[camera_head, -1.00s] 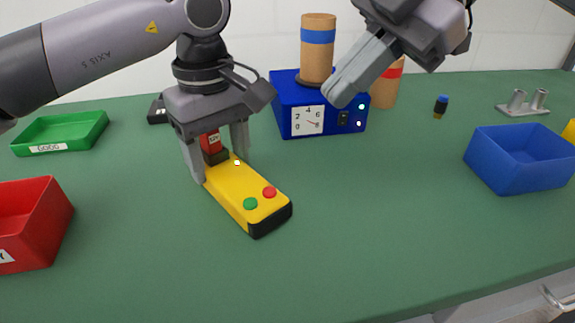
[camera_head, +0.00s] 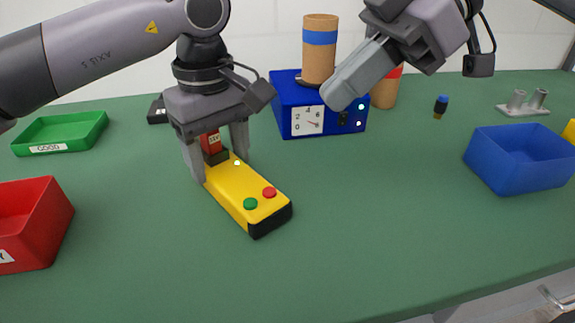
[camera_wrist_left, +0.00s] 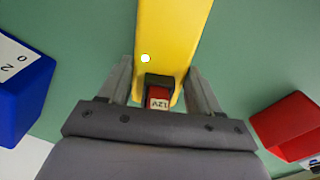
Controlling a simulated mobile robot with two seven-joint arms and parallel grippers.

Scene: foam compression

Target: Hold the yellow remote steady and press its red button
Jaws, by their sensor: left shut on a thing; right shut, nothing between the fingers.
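The yellow remote (camera_head: 230,187) lies on the green table, its black end toward the lower right. Its red button (camera_head: 269,193) and green button (camera_head: 250,204) are uncovered near that end. My left gripper (camera_head: 219,168) is shut on the remote's far end, around a red labelled block (camera_head: 211,143) seated there. The left wrist view shows the remote (camera_wrist_left: 172,40) between the fingers (camera_wrist_left: 160,85), with a small lit spot on it. My right gripper (camera_head: 335,98) is shut and empty, raised in front of the blue scale, up and right of the red button.
A blue box with a dial (camera_head: 307,121) carries a tan cylinder with a blue band (camera_head: 319,50). A green tray (camera_head: 62,130) and red bin (camera_head: 48,232) are at left. A blue bin (camera_head: 519,160) is at right.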

